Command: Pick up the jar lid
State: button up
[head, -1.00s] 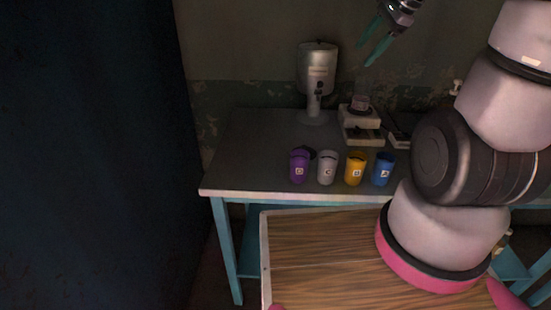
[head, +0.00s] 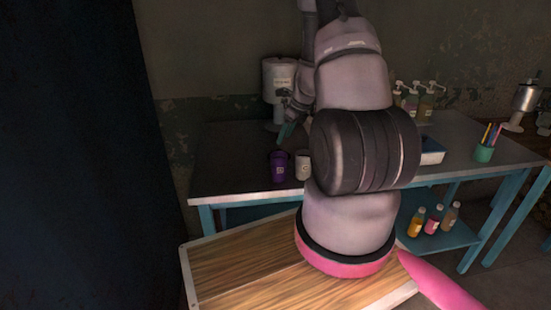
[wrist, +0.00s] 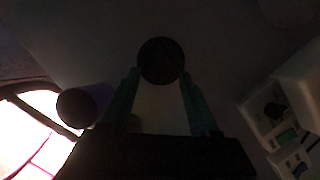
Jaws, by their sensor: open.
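The jar lid, a dark round disc (wrist: 161,58), lies on the tabletop in the wrist view. It shows between and slightly beyond the tips of my gripper (wrist: 160,76). The two green fingers are spread, with nothing visibly clamped. Whether they touch the lid I cannot tell. In the head view my gripper (head: 287,131) points down over the table, just above and behind the purple cup. The lid cannot be made out there.
The purple cup (head: 279,168) stands close to my gripper, with a grey cup (head: 303,166) to its right. A metal dispenser (head: 277,80) stands behind. In the wrist view a white device (wrist: 272,115) is at the right. My arm hides the table's middle.

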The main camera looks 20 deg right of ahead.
jog(key=x, duration=0.6)
jog(key=shift+w+d+f, duration=0.1)
jog(key=shift+w+f, duration=0.1)
jog(key=shift+f, duration=0.15)
grip_shut()
